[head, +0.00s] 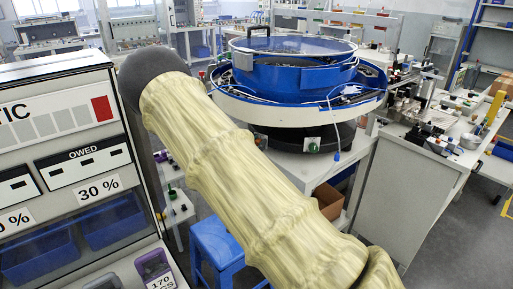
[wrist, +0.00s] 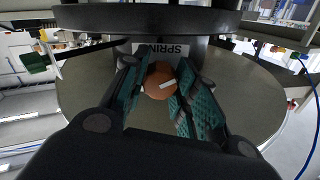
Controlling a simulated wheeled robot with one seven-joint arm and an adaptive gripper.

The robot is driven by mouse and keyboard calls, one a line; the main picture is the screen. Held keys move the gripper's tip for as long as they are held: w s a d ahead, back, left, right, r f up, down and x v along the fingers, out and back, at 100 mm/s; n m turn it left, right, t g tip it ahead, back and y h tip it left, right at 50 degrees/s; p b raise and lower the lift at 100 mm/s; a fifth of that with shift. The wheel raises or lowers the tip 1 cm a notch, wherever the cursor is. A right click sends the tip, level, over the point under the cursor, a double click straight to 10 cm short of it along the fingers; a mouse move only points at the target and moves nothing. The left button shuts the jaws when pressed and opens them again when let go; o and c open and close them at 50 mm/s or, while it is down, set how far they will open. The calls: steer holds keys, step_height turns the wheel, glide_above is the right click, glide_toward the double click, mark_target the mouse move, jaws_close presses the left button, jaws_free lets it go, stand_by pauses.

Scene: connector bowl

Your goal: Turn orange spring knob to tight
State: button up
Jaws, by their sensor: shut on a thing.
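The orange spring knob (wrist: 160,80) is in the middle of the wrist view, with a white pointer mark on its face. The mark slants, its right end higher. A "SPRING" label (wrist: 168,49) is just above it, appearing upside down. My gripper (wrist: 159,88) has its two green-padded fingers on either side of the knob and is shut on it. In the head view my arm's pale sleeve crosses the middle, and neither the orange knob nor my gripper can be made out. The blue bowl feeder (head: 295,75) stands behind my arm.
A green knob (head: 312,145) is on the feeder's base in the head view; a green knob (wrist: 36,62) also shows at left in the wrist view. A panel cabinet (head: 70,125) stands at left, a blue stool (head: 215,243) below. A blue cable (wrist: 311,125) hangs at right.

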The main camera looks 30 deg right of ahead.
steer(key=m+b, duration=0.1)
steer(key=m, duration=0.1)
steer(key=m+b, duration=0.4)
steer(key=shift+f, duration=0.3)
steer(key=m+b, duration=0.5)
steer(key=m, duration=0.1)
steer(key=shift+s, duration=0.1)
steer(key=m+b, duration=0.3)
steer(key=shift+f+b, duration=0.1)
steer(key=shift+b, duration=0.25)
steer(key=m+b, duration=0.7)
steer(key=b, duration=0.1)
steer(key=shift+r+m+b, duration=0.2)
steer(key=shift+m+b, duration=0.65)
steer(key=shift+m, duration=0.05)
steer(key=o, duration=1)
steer(key=shift+r, duration=0.15)
